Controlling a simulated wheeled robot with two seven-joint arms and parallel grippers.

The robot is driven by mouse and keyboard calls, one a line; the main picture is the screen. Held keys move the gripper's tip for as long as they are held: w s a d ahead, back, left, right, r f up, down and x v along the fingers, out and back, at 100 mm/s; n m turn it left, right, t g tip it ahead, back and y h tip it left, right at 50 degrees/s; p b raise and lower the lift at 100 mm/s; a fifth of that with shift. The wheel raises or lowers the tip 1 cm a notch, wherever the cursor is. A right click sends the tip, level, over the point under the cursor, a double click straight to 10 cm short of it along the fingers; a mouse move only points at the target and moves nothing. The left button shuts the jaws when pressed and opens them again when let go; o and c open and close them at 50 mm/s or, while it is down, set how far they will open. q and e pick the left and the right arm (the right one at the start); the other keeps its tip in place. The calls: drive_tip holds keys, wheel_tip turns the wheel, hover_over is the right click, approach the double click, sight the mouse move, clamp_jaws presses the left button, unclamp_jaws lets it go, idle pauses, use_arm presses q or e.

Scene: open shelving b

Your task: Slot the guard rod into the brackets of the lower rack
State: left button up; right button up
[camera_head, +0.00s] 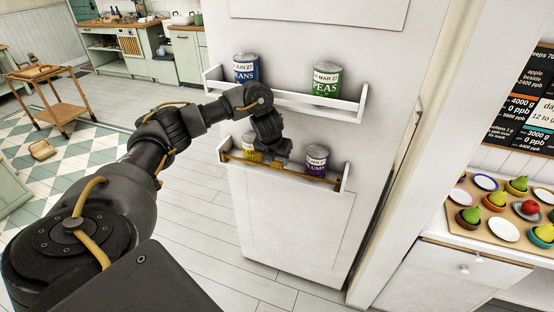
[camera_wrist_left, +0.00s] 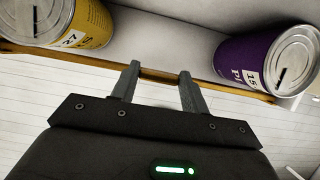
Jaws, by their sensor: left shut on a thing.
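The guard rod (camera_head: 300,175) is a thin golden-brown bar along the front of the lower rack (camera_head: 347,178). Its ends lie close to the rack's white end pieces; I cannot tell whether they sit in the brackets. My left gripper (camera_head: 281,158) reaches the rod's middle from the front. In the left wrist view its two fingers (camera_wrist_left: 160,76) are shut on the rod (camera_wrist_left: 75,57), which spans the opening before the cans. A yellow can (camera_head: 251,148) and a purple can (camera_head: 317,160) stand in the lower rack. My right gripper is out of view.
The upper rack (camera_head: 320,108) holds a blue can (camera_head: 246,68) and a green peas can (camera_head: 326,80), close above my left forearm. A counter (camera_head: 468,222) with plates and fruit is at right. A wooden trolley (camera_head: 60,100) stands far left. The floor between is clear.

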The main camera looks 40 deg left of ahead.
use_arm(q)
drive_tip(key=o, duration=1.2)
drive_tip(key=shift+s+r, duration=0.1)
drive_tip(key=shift+r, duration=0.4)
drive_tip(key=s+d, duration=0.1)
drive_tip(key=s, duration=0.3)
drive_tip(key=s+d+r+p, duration=0.1)
drive_tip(key=s+d, duration=0.1)
drive_tip(key=s, duration=0.2)
drive_tip(key=s+d+p, duration=0.1)
drive_tip(key=s, duration=0.3)
drive_tip(key=shift+s+d+r, duration=0.15)
drive_tip(key=shift+r, duration=0.25)
